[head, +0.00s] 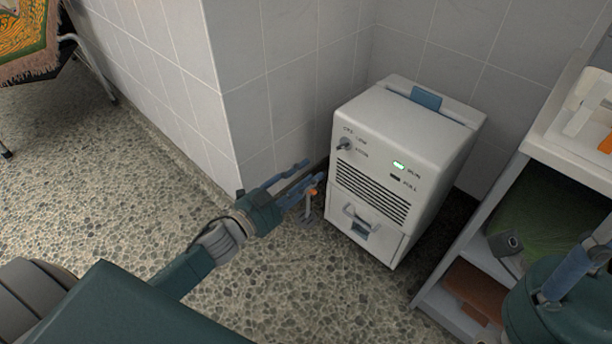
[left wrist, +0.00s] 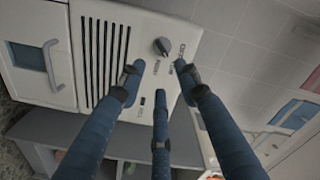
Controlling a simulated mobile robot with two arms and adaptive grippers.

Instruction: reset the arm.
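My left arm comes in from the lower left in the head view. Its gripper (head: 306,178) is just left of a white machine (head: 440,140), close to its front. In the left wrist view the three blue fingers (left wrist: 160,82) are spread apart with nothing between them, and the machine's front panel (left wrist: 140,30) lies beyond them. My right gripper (head: 572,272) shows only in part at the lower right of the head view, and I cannot tell how its fingers stand.
The machine has a dark knob (head: 344,144), a lit green RUN lamp (head: 399,166), a vent grille (head: 372,190) and a lower drawer handle (head: 361,219). White shelves (head: 500,195) stand at right. A tiled wall corner (head: 225,110) juts out behind my left arm.

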